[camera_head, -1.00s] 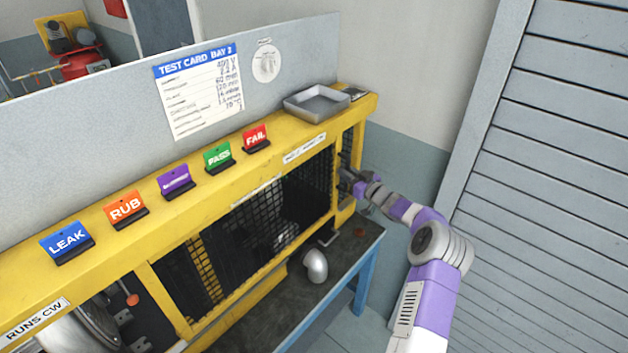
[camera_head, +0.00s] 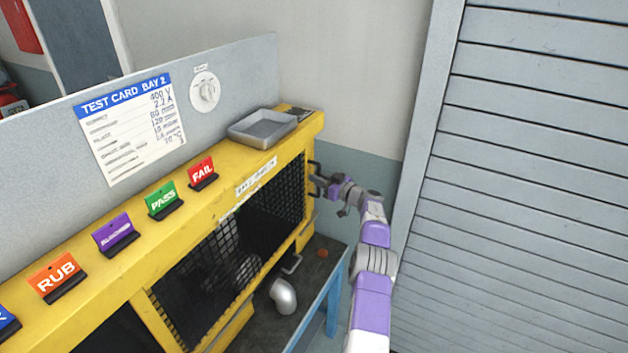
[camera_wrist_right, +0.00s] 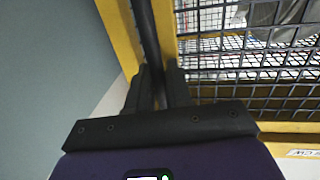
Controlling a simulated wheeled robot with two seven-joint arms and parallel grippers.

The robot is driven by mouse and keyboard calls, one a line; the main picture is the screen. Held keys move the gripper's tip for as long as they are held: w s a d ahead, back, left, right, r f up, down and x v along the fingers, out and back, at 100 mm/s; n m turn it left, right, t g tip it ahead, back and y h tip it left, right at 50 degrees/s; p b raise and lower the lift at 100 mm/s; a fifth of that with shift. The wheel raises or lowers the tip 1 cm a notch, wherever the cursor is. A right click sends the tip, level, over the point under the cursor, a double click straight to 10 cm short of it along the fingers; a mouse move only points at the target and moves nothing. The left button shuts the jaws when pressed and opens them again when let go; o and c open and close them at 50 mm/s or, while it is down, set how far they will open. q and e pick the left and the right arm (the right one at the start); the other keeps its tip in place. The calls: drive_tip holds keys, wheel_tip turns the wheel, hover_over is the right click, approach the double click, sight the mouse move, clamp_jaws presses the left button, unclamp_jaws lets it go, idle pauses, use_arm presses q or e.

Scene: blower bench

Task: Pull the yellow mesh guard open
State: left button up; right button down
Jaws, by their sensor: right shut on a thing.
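The yellow mesh guard (camera_head: 309,200), a yellow frame with black wire mesh, is at the right end of the bench front. Its mesh and yellow edge also show in the right wrist view (camera_wrist_right: 250,70). A dark upright handle bar (camera_wrist_right: 145,35) runs beside the yellow edge. My right gripper (camera_wrist_right: 156,85) has its fingers closed around this bar, one on each side. In the head view the right gripper (camera_head: 324,186) is at the guard's right edge, with the arm to its right. The exact contact is partly hidden. My left gripper is not in view.
The yellow bench top holds a grey tray (camera_head: 262,129) and colored label stands such as the red FAIL one (camera_head: 202,174). A silver elbow pipe (camera_head: 283,296) lies on the lower dark table (camera_head: 262,328). A grey shutter (camera_head: 530,180) stands at right; floor between is partly clear.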

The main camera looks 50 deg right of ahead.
drive_tip(key=c, duration=1.2)
unclamp_jaws()
drive_tip(key=shift+c, duration=0.2)
drive_tip(key=shift+s, duration=0.1)
drive_tip(key=s, duration=0.7)
drive_tip(key=shift+s+a+b, duration=0.15)
drive_tip(key=shift+s+b, duration=0.1)
drive_tip(key=shift+b, duration=0.1)
drive_tip(key=shift+r, duration=0.15)
